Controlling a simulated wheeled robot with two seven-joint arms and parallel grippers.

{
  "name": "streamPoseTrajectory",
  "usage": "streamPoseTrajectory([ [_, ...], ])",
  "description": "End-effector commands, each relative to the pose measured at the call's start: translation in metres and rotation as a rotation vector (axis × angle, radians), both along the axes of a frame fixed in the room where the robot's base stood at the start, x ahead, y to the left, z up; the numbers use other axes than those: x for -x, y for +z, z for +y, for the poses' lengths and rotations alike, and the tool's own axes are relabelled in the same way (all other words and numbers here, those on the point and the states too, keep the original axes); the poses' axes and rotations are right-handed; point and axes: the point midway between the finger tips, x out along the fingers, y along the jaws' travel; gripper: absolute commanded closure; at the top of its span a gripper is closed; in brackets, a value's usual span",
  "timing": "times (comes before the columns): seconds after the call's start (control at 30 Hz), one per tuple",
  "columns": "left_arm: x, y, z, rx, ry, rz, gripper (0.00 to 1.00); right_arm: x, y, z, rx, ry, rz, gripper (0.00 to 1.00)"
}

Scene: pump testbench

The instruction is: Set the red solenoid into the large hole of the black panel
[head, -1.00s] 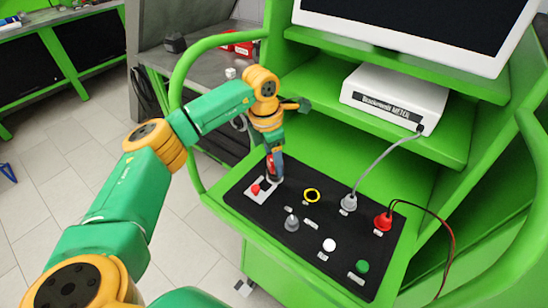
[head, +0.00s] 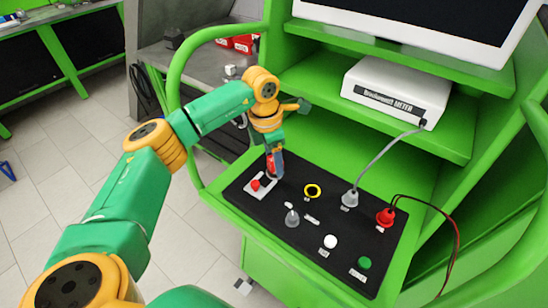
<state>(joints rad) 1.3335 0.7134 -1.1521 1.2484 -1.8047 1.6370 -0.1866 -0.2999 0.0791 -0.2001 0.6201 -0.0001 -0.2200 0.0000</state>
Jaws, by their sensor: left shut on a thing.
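The black panel (head: 335,250) lies on the sloped green console. A yellow ring (head: 312,190) surrounds a round opening in its upper middle part. My left gripper (head: 274,163) points down over the panel's upper left edge, left of the yellow ring. It is shut on a small red thing (head: 269,162), seemingly the red solenoid, mostly hidden by the fingers. I cannot tell whether it touches the panel. My right gripper is out of view.
On the panel are a red button on a white plate (head: 259,185), a grey knob (head: 292,218), a white button (head: 330,241), a green button (head: 364,262), a grey connector (head: 350,198) and a red connector (head: 385,217) with cables. A white meter box (head: 395,95) stands on the shelf behind.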

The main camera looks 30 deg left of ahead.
Motion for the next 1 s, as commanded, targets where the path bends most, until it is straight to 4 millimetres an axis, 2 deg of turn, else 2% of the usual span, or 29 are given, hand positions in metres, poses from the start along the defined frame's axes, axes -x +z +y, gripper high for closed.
streamPoseTrajectory([
  [0.27, 0.0, -0.002, 0.0, 0.0, 0.0, 0.0, 0.81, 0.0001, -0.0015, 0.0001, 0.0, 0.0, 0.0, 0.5],
  [0.3, 0.0, -0.002, 0.0, 0.0, 0.0, 0.0, 0.33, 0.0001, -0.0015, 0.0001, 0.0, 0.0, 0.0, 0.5],
  [0.4, 0.0, -0.002, 0.0, 0.0, 0.0, 0.0, 0.06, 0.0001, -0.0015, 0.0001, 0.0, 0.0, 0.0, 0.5],
  [0.63, 0.0, -0.0021, 0.0, 0.0, 0.0, 0.0, 0.06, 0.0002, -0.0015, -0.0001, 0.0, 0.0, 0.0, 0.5],
  [0.67, 0.0002, -0.0024, 0.0, -0.001, 0.0, 0.001, 0.0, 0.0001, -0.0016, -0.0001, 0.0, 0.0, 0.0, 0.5],
  [1.0, 0.0002, -0.0023, 0.0, -0.001, 0.0, 0.001, 0.0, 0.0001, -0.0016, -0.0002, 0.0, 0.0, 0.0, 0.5],
])
